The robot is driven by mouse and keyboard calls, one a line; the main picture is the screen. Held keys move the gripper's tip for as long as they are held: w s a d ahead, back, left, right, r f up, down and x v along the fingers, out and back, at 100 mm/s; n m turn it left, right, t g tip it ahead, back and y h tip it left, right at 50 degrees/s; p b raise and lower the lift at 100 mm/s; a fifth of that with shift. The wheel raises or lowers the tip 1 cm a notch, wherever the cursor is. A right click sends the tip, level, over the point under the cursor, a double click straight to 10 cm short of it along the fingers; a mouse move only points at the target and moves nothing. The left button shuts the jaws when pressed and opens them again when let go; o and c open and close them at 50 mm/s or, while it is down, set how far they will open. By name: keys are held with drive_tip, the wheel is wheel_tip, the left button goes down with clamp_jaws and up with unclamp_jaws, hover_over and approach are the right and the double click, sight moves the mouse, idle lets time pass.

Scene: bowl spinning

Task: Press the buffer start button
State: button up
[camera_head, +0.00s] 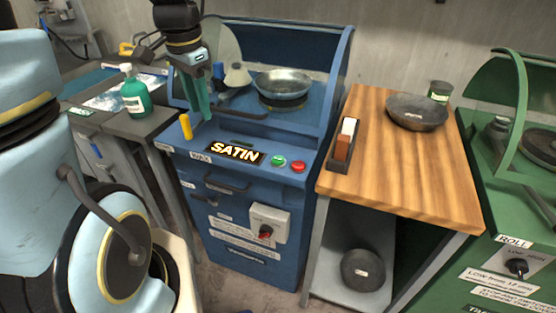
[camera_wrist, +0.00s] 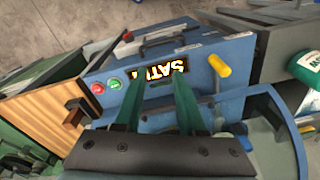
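The blue buffer machine (camera_head: 255,215) stands in the middle of the head view. Its front panel has a green button (camera_head: 278,161) and, to the right of it, a red button (camera_head: 298,167). Left of these is a lit sign reading SATIN (camera_head: 237,152). In the wrist view the green button (camera_wrist: 114,84) and red button (camera_wrist: 97,88) show upside down, left of the sign. My gripper (camera_head: 203,112) hangs over the machine's left part, above the panel and apart from the buttons. In the wrist view its teal fingers (camera_wrist: 158,105) are spread with nothing between them.
A metal bowl (camera_head: 283,82) sits inside the machine. A yellow knob (camera_head: 186,126) stands up at the panel's left. A green bottle (camera_head: 134,94) stands on the left bench. The wooden table (camera_head: 385,180) holds a dark bowl (camera_head: 417,112) and a block holder. A green machine is at right.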

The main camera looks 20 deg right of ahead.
sight(278, 159)
drive_tip(key=d+m, duration=0.2)
drive_tip(key=d+m+b, duration=0.1)
drive_tip(key=d+m, duration=0.1)
drive_tip(key=d, duration=0.1)
drive_tip(key=d+f+m+b, duration=0.1)
drive_tip(key=d+m, duration=0.1)
drive_tip(key=shift+s+d, duration=0.25)
drive_tip(key=c, duration=0.3)
drive_tip(key=s+d+m+b, duration=0.1)
drive_tip(key=d+m, duration=0.1)
drive_tip(key=s+d+m+b, duration=0.1)
drive_tip(key=d+m, duration=0.1)
drive_tip(key=d, duration=0.1)
drive_tip(key=d+m+b, duration=0.1)
drive_tip(key=d+m, duration=0.2)
drive_tip(key=shift+s+r+g, duration=0.25)
drive_tip(key=shift+s+g, duration=0.15)
clamp_jaws()
drive_tip(key=shift+s+d+r+m, duration=0.15)
drive_tip(key=shift+s+d+m, duration=0.05)
drive_tip(key=shift+d+m, duration=0.25)
wheel_tip(278, 159, down, 14)
drive_tip(key=shift+a+p, duration=0.1)
drive_tip(key=shift+p, duration=1.05)
